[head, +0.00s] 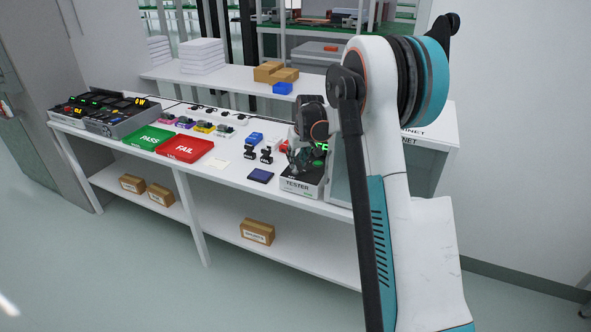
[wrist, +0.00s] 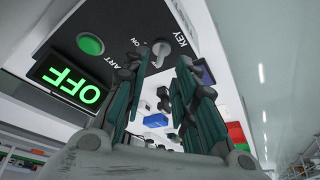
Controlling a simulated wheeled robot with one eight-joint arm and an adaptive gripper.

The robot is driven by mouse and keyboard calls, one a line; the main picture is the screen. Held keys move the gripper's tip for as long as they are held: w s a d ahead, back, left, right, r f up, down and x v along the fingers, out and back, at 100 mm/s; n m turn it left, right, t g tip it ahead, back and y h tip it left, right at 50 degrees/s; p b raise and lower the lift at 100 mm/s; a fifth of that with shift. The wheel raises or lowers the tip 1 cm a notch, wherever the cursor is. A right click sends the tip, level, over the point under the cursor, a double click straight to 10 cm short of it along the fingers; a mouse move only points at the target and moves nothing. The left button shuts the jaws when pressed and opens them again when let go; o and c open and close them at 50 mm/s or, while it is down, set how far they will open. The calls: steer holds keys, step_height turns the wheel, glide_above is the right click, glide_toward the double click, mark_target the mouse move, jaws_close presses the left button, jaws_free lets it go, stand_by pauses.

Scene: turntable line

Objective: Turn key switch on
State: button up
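The tester box (head: 303,188) stands at the right end of the white table in the head view. Its dark panel fills the upper left of the wrist view. The key switch (wrist: 161,50), a small grey knob, sits on this panel beside the words KEY and ON. A display (wrist: 70,86) on the panel reads OFF in green. A round green button (wrist: 90,44) is near it. My gripper (wrist: 159,68) is open, its two dark green fingers apart. The key switch shows just beyond the gap between the fingertips. I cannot tell whether they touch it.
A green PASS tray (head: 150,138) and a red FAIL tray (head: 185,149) lie to the left on the table. A dark blue pad (head: 261,176) and small blue and black parts lie just left of the tester. A grey-green cabinet stands close on its right.

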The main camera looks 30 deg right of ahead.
mark_target(295, 169)
steer(key=shift+b+x, duration=0.55)
steer(key=shift+x, duration=1.65)
jaws_close()
